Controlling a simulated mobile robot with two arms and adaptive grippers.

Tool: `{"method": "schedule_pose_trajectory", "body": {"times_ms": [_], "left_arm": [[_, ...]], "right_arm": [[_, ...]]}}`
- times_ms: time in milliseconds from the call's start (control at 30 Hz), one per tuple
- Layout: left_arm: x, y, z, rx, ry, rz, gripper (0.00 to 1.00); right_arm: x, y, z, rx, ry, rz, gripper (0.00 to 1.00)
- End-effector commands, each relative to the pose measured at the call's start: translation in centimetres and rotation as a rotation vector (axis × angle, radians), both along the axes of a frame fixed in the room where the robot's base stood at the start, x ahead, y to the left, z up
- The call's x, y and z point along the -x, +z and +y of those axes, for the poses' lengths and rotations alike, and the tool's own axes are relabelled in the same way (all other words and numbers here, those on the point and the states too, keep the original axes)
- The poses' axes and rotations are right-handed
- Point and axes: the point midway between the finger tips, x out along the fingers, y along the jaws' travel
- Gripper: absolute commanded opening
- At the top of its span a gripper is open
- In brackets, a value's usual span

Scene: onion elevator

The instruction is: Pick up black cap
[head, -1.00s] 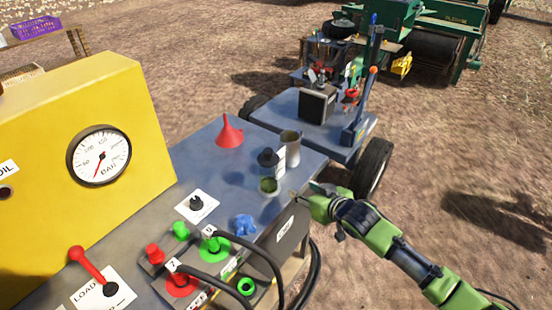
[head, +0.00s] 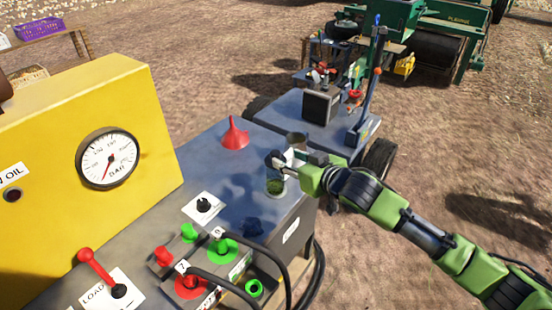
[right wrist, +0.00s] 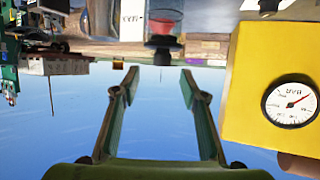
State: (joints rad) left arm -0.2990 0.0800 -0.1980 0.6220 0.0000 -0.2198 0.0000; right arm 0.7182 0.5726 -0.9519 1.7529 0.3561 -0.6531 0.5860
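The black cap (head: 275,158) is a small dark round piece near the far right corner of the blue-grey bench. It is just behind a clear jar (head: 275,185) with green contents, and what it rests on is unclear. My right gripper (head: 292,160) reaches in from the right at about the cap's height, close beside it. In the right wrist view, which looks upside down, the two fingers (right wrist: 158,76) are spread with nothing between them. The cap (right wrist: 163,42) shows beyond the fingertips, roughly centred between them. My left gripper is not in view.
A grey metal cup (head: 297,140) stands close behind my right gripper. A red funnel (head: 235,134) stands further back on the bench. Hoses, valves and a red lever (head: 98,268) crowd the front. A yellow box with a gauge (head: 107,159) rises at left.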

Motion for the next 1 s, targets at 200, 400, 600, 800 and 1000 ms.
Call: {"method": "schedule_pose_trajectory", "body": {"times_ms": [200, 400, 600, 800, 1000], "left_arm": [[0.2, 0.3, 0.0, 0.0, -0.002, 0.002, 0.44], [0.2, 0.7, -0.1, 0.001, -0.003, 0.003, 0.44], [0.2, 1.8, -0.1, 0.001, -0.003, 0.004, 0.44], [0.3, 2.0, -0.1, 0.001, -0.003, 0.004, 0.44], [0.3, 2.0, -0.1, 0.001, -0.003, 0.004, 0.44]], "right_arm": [[-1.8, -0.8, 1.1, 0.0, -0.001, -0.001, 0.4], [-2.4, -1.0, 1.6, 0.0, 0.0, -0.001, 0.4], [-4.2, -1.7, 2.9, 0.0, -0.001, 0.0, 0.4], [-5.6, -2.6, 3.8, 0.001, -0.001, -0.001, 0.4], [-5.9, -2.9, 4.0, 0.0, 0.0, -0.001, 0.4]]}}
